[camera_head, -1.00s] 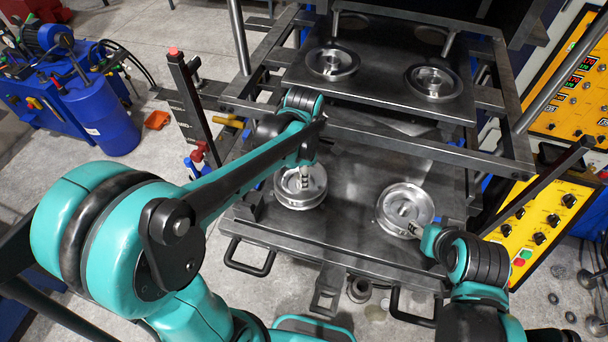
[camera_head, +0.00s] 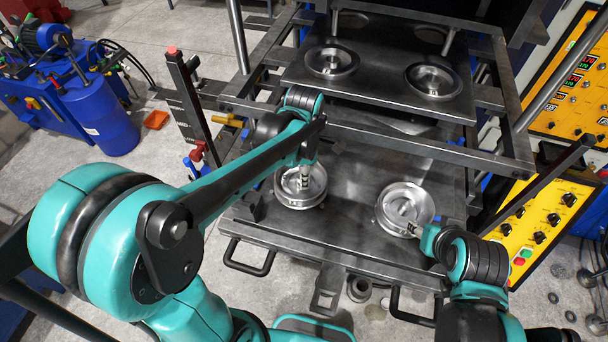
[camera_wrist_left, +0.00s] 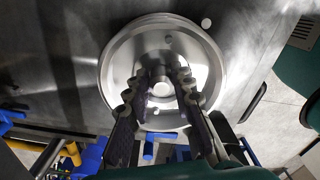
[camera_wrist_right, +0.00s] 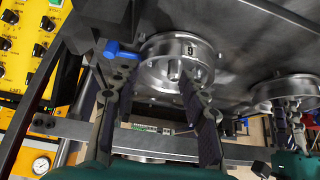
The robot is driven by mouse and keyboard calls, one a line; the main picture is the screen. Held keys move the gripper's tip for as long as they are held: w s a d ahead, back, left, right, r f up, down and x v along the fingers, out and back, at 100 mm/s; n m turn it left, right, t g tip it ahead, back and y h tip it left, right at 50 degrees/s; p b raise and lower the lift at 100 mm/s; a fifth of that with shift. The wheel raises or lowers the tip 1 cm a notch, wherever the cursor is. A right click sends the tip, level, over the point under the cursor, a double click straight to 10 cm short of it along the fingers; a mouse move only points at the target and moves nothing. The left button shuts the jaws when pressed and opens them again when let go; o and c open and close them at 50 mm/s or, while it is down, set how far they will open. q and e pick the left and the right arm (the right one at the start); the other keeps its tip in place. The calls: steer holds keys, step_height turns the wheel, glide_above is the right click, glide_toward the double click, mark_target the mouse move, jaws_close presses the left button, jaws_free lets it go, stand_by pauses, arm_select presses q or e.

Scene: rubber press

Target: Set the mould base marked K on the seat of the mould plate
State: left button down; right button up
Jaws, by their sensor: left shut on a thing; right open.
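On the lower steel plate (camera_head: 352,165), a round metal mould base (camera_head: 287,197) sits or hovers at the left. My left gripper (camera_head: 303,178) is above its middle, shut on its central hub. The left wrist view shows the same round piece (camera_wrist_left: 118,75) with both fingers (camera_wrist_left: 163,85) at the hub. No letter is readable on it; any gap beneath it cannot be told. A second round mould piece (camera_head: 405,207) sits at the right of the plate. In the right wrist view this piece (camera_wrist_right: 158,48) bears a mark like a 9. My right gripper (camera_wrist_right: 152,85) is open beside it.
An upper steel plate (camera_head: 385,88) carries two more round mould pieces (camera_head: 332,62) (camera_head: 433,80). Frame bars (camera_head: 420,148) cross between the plates. A yellow control panel (camera_head: 540,215) stands right. The lower plate's middle is clear.

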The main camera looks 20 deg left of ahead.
arm_select(q)
steer(key=shift+f, duration=0.2)
arm_select(e)
steer(key=shift+f, duration=0.3)
arm_select(q)
steer(key=c, duration=1.2)
jaws_free()
arm_select(e)
steer(key=shift+r, duration=0.1)
arm_select(q)
steer(key=shift+r+p, duration=2.2)
steer(key=shift+r, duration=1.35)
arm_select(e)
step_height(320, 180, up, 5)
steer(key=shift+f, duration=0.15)
